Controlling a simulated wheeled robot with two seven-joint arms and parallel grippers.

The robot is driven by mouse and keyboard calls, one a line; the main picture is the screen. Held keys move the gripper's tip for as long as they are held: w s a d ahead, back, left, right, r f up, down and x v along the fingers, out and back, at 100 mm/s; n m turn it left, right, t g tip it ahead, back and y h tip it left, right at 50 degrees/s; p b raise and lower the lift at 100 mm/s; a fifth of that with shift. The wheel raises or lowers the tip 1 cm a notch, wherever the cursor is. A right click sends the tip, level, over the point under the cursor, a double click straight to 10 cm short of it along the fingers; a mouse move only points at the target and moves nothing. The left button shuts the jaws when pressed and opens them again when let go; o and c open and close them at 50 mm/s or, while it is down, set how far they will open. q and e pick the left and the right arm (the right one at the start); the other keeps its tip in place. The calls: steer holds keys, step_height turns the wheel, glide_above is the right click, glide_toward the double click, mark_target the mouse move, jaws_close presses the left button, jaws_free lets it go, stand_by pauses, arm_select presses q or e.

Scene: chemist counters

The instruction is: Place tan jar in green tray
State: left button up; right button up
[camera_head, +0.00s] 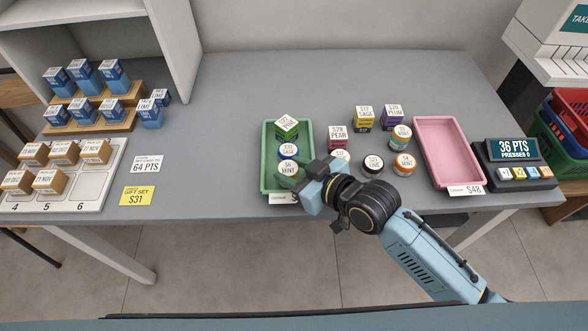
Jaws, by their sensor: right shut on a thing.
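The green tray (267,141) lies on the grey counter left of its middle. The tan jar (289,170), with a pale lid marked MINT, is at the front end of the tray. My right gripper (292,178) reaches in from the right over the tray's front edge and is shut on this jar. The fingers hide much of the jar's side, so I cannot tell whether it touches the tray floor. A blue jar (289,152) and a green box (287,128) are in the tray behind it. My left gripper is out of view.
Right of the tray stand a red box (337,138), a black jar (373,165), an orange jar (404,164) and several others. A pink tray (422,140) and a keypad display (514,160) are farther right. Blue boxes (88,80) stand on wooden steps at left. The back counter is clear.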

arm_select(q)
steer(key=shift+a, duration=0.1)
arm_select(e)
steer(key=o, duration=0.9)
steer(key=shift+f, duration=0.1)
steer(key=shift+c, duration=0.2)
steer(key=shift+o, duration=0.9)
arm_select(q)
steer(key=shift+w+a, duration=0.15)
arm_select(e)
steer(key=shift+r, duration=0.25)
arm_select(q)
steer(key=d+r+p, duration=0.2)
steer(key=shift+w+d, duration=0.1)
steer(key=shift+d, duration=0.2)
arm_select(e)
steer(key=v, duration=1.2)
